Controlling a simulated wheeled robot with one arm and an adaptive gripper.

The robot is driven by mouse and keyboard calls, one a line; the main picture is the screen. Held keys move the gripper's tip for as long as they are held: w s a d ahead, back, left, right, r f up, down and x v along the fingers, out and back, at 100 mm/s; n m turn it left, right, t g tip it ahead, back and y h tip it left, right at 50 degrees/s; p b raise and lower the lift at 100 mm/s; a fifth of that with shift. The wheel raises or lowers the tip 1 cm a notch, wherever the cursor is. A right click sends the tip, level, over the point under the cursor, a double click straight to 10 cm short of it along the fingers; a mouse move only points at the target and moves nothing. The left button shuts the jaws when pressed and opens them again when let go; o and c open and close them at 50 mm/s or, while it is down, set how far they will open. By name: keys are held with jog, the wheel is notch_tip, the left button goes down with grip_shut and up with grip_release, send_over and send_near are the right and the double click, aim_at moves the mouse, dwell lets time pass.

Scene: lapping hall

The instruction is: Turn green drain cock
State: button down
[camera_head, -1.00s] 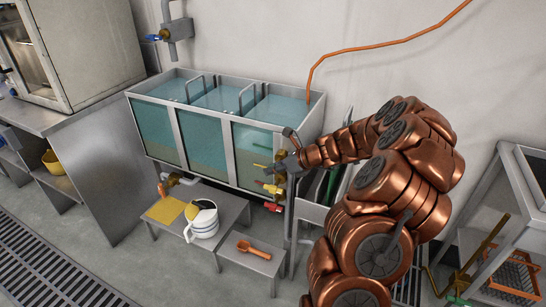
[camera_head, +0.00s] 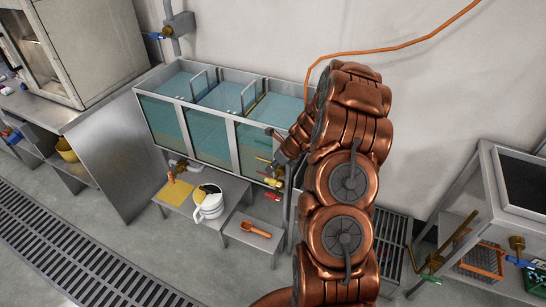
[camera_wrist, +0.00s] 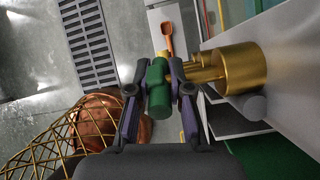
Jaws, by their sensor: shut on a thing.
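The green drain cock handle (camera_wrist: 158,88) is between the two fingers of my gripper (camera_wrist: 157,82) in the wrist view, and the gripper is shut on it. The handle adjoins a brass valve body (camera_wrist: 228,70) on its right. In the head view my gripper (camera_head: 281,148) is at the right end of the glass tank (camera_head: 212,143), on its front side. The green handle cannot be made out there. A yellow cock (camera_head: 272,182) and a red cock (camera_head: 273,197) are just below my gripper.
Low steel benches below the tank hold a white jug (camera_head: 209,207), a yellow cloth (camera_head: 175,192) and an orange scoop (camera_head: 255,229). A floor drain grate (camera_head: 85,252) runs at the left. A steel stand (camera_head: 470,195) is at the right.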

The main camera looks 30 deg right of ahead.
jog(key=shift+s+r+g+h+p, duration=0.15)
jog(key=shift+g+h+p, duration=0.5)
jog(key=shift+p, duration=1.85)
jog(key=shift+g+p, duration=0.55)
jog(key=shift+p, duration=0.1)
jog(key=shift+a+f+g+h+p, duration=0.1)
jog(key=shift+f+g+h+p, duration=0.25)
jog(key=shift+g+p, duration=0.55)
jog(key=shift+r, duration=0.1)
jog(key=c, duration=1.1)
grip_release()
jog(key=shift+r, duration=0.1)
jog(key=r, duration=0.7)
jog(key=d+r, duration=0.1)
jog(key=r, duration=0.3)
jog(key=shift+s, duration=0.4)
jog(key=shift+s+r, duration=0.1)
jog(key=shift+r, duration=0.3)
